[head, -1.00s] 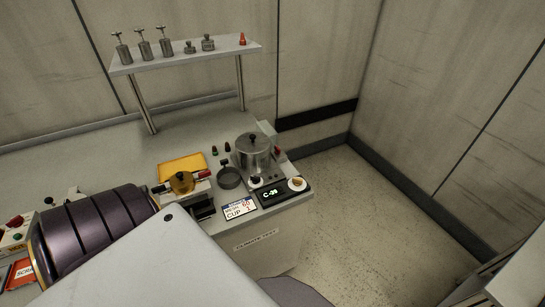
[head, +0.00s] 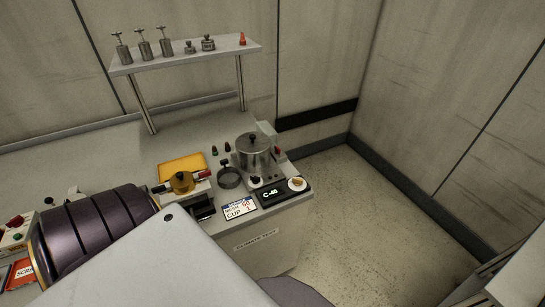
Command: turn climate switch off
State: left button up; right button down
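The climate unit stands at the right end of the bench, with a label beginning "CLIMATE" (head: 256,241) on the bench front. Its small black display (head: 271,193) reads about C-40. A white dial with an orange pointer (head: 297,183) sits right of the display, and a dark knob on a white base (head: 256,181) sits above its left end. A red-topped switch or lever (head: 278,152) stands right of the lidded metal pot (head: 253,152). I cannot tell which control is the climate switch or its position. Neither gripper shows in the head view.
A card marked CUP (head: 239,209), a round dark cup or ring (head: 229,178) and a brass-coloured valve (head: 182,182) lie left of the unit. A shelf (head: 185,57) with metal parts stands behind. Floor right of the bench is clear.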

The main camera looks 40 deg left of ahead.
aim_at(297, 182)
jog(key=k+j+u, duration=0.1)
jog(key=j+u, duration=0.65)
jog(key=k+l, duration=0.05)
